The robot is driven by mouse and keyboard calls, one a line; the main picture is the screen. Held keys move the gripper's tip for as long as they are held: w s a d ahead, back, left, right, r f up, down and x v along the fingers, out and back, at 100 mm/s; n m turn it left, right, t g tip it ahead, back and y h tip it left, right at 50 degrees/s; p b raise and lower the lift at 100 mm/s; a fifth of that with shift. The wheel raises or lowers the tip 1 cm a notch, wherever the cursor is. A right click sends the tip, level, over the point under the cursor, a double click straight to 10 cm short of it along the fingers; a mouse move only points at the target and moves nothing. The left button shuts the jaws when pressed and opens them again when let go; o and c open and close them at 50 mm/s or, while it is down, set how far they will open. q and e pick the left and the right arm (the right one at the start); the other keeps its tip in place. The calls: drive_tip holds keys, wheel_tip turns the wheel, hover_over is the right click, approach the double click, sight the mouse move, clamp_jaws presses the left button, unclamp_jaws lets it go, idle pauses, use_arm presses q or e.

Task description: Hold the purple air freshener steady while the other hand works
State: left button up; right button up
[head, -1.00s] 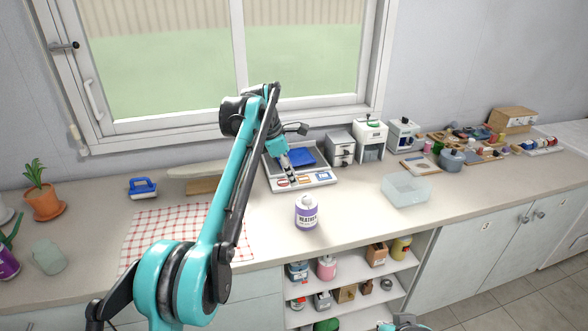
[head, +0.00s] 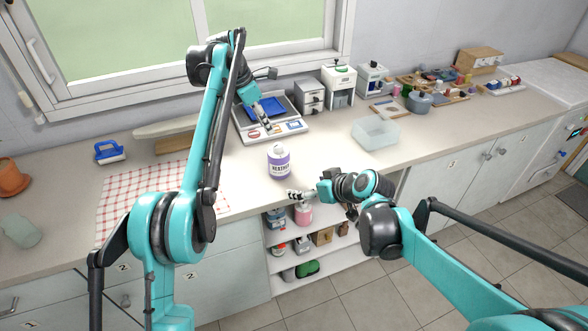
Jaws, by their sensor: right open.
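A purple container with a white top (head: 279,162) stands upright near the counter's front edge; its label is too small to read fully, and it is the only purple container in view. My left gripper (head: 265,122) points down over the front of a white tray (head: 293,137), behind and left of the container. Its fingers are too small to tell open from shut. My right gripper (head: 299,194) is open at the counter's front edge, just in front of and slightly right of the container, apart from it, with nothing seen between its fingers.
A clear bin (head: 376,133) stands to the right. A red checked cloth (head: 140,190) and a blue-handled brush (head: 109,152) lie to the left. White dispensers (head: 338,87) line the back. Open shelves (head: 310,262) hold several items below the counter. Bare counter lies right of the container.

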sight(286, 167)
drive_tip(key=w+a+f+n+y, duration=0.1)
drive_tip(key=w, duration=0.3)
drive_tip(key=w+a+f+n+t+y, duration=0.1)
drive_tip(key=w+f, duration=0.1)
drive_tip(key=w, duration=0.2)
drive_tip(key=w+a+f+n+y, duration=0.1)
drive_tip(key=w+f, duration=0.1)
drive_tip(key=w, duration=0.2)
drive_tip(key=shift+w+t, duration=0.15)
drive_tip(key=shift+t, duration=0.15)
drive_tip(key=shift+x, duration=4)
drive_tip(key=shift+r, duration=0.1)
drive_tip(key=c, duration=1.5)
drive_tip(key=shift+o, duration=0.2)
